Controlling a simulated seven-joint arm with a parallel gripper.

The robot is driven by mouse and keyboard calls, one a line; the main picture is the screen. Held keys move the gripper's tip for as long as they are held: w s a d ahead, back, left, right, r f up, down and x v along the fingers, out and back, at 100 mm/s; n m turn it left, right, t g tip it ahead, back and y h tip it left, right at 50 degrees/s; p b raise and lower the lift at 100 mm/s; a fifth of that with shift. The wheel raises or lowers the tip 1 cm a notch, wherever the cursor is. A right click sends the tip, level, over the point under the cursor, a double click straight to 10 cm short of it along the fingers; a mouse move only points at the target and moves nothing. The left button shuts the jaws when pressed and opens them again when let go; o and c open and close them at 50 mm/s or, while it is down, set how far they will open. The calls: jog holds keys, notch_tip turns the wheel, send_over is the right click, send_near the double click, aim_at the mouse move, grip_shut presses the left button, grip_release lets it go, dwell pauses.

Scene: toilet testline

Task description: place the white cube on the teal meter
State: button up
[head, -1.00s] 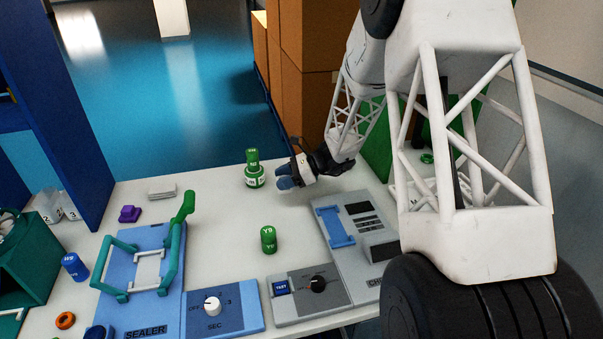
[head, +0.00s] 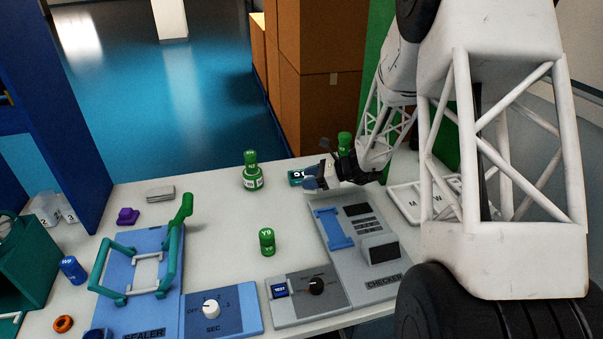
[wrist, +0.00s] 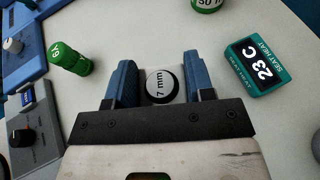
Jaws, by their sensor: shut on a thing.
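The teal meter (wrist: 258,66) lies on the table, its dark display reading "23 C". In the wrist view it is to the right of my gripper (wrist: 158,76) and apart from it. In the head view the meter (head: 296,177) shows just left of my gripper (head: 314,180), which partly covers it. My gripper's blue fingers stand either side of a small thing with a round white top (wrist: 161,84) marked "7 mm" and a dark rim, and are shut on it. No plain white cube can be made out; the held thing's sides are hidden.
A green bottle (head: 253,172) and a green Y9 cylinder (head: 267,242) stand left of my gripper. The grey checker (head: 381,279) is in front of it, and a white tray (head: 405,207) lies to the right. The table's middle, around the Y9 cylinder, is clear.

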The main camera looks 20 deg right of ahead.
jog(key=w, duration=0.5)
jog(key=w+f, duration=0.1)
jog(key=w, duration=0.4)
jog(key=w+d, duration=0.1)
jog(key=w, duration=0.5)
jog(key=shift+d+f, duration=0.1)
jog(key=shift+f, duration=0.15)
jog(key=shift+f, duration=1.75)
jog(key=shift+f, duration=0.15)
jog(key=o, duration=1)
jog(key=shift+c, duration=0.2)
jog(key=v, duration=0.7)
jog(key=shift+d+r, duration=0.2)
jog(key=shift+r, duration=0.1)
